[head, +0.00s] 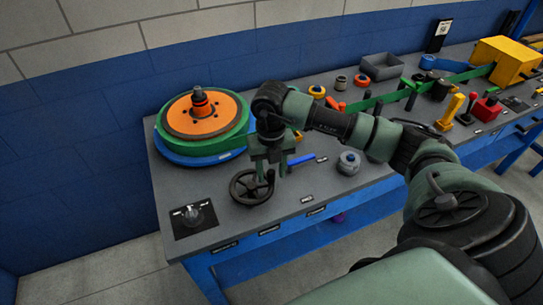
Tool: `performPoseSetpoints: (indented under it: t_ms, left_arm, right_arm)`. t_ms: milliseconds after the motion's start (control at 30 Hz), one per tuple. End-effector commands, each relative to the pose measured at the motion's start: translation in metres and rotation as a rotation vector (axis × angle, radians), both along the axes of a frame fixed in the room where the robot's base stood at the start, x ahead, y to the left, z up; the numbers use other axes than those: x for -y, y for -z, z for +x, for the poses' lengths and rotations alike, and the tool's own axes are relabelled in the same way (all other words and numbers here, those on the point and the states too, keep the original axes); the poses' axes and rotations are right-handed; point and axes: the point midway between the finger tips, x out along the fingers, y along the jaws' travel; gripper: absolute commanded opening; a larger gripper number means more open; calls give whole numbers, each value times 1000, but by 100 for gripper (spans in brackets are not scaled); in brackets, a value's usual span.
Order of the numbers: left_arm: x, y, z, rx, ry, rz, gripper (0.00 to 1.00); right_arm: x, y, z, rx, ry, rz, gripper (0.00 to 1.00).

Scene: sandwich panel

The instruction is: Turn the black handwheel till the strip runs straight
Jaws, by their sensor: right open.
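The black handwheel (250,188) lies near the front left of the grey bench top, with its spokes and rim showing. My right gripper (268,172) points down at the far right part of the wheel's rim and is open. Whether a finger touches the rim I cannot tell. The green strip (391,97) runs along the back right of the bench towards a yellow housing (506,60). A reel with an orange disc and green strip coil (205,117) stands at the left; the strip between is partly hidden by my right arm. My left gripper is not in view.
A black plate with a knob (194,215) sits at the front left corner. A grey knob (348,162) and a blue-handled tool (302,159) lie right of the wheel. A grey bin (381,67), a yellow lever (450,112) and a red block (487,109) stand farther right.

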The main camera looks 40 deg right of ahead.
Motion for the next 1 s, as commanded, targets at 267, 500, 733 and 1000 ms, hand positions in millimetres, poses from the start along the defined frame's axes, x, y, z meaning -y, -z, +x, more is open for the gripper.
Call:
performPoseSetpoints:
  t_ms: [267,500,733,1000]
  left_arm:
    - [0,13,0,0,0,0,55]
    - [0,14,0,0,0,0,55]
    - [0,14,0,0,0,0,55]
    - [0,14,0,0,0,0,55]
  right_arm:
    - [0,-46,1,3,0,-1,42]
    - [0,-62,-1,-1,1,-1,42]
    - [0,-62,-1,-2,1,-1,42]
    - [-1,-61,-1,-1,-3,4,42]
